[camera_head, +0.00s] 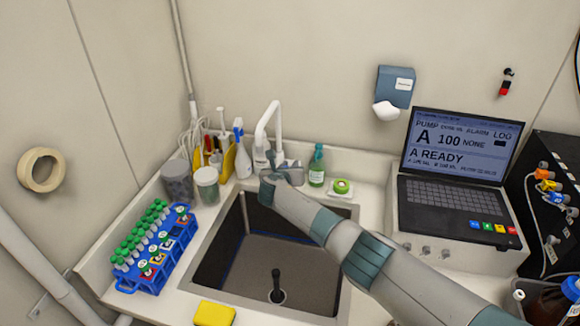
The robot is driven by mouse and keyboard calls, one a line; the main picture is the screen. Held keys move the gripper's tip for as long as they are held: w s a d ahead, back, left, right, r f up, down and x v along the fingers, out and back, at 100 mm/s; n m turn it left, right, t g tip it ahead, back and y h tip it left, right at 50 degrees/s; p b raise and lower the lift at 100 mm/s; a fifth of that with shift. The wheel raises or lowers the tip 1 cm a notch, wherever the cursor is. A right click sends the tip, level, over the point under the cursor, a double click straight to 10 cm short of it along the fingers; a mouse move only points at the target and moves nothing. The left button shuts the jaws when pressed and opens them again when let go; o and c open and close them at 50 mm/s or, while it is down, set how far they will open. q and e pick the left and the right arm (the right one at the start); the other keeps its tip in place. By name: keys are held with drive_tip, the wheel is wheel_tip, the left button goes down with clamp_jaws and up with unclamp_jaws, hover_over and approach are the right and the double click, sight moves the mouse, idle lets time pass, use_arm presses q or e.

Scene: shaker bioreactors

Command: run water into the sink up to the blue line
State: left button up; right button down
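The sink (203,262) is a dark rectangular basin in the white counter. A thin blue line (229,262) runs along its inner wall, partly hidden by my arm. No water surface or stream can be made out. A dark upright post (277,286) stands on the basin floor. The white tap (262,125) rises behind the sink with an arched spout. My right gripper (266,187) is at the tap's base, over the sink's back edge; its fingers are too small and hidden to judge. Whether it touches the tap is unclear. My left gripper is out of view.
A blue rack (150,281) of green-capped tubes stands left of the sink. Two tubs, a spray bottle (242,152) and a green bottle (317,167) stand at the back. A yellow sponge (214,314) lies in front. A laptop-like pump console (455,190) stands right.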

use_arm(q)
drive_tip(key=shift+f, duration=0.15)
use_arm(e)
drive_tip(key=shift+f, duration=0.15)
drive_tip(key=b, duration=0.1)
drive_tip(key=f+t+b, duration=0.1)
drive_tip(key=shift+s+a+f+b, duration=0.1)
drive_tip(key=shift+s+f+b, duration=0.05)
drive_tip(key=shift+s+b, duration=0.15)
use_arm(q)
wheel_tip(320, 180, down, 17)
drive_tip(key=b, duration=1.5)
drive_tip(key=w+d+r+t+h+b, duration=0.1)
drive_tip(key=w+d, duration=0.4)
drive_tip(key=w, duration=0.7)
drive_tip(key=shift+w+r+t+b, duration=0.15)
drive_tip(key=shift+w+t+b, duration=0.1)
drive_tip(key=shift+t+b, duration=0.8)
use_arm(e)
wheel_tip(320, 180, down, 6)
drive_tip(key=s+t+h, duration=0.1)
drive_tip(key=t, duration=0.4)
drive_tip(key=shift+s+a+t+h, duration=0.3)
drive_tip(key=shift+t+h, duration=0.1)
drive_tip(key=c, duration=1.8)
unclamp_jaws()
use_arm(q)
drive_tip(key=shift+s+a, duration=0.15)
use_arm(e)
drive_tip(key=shift+d, duration=0.1)
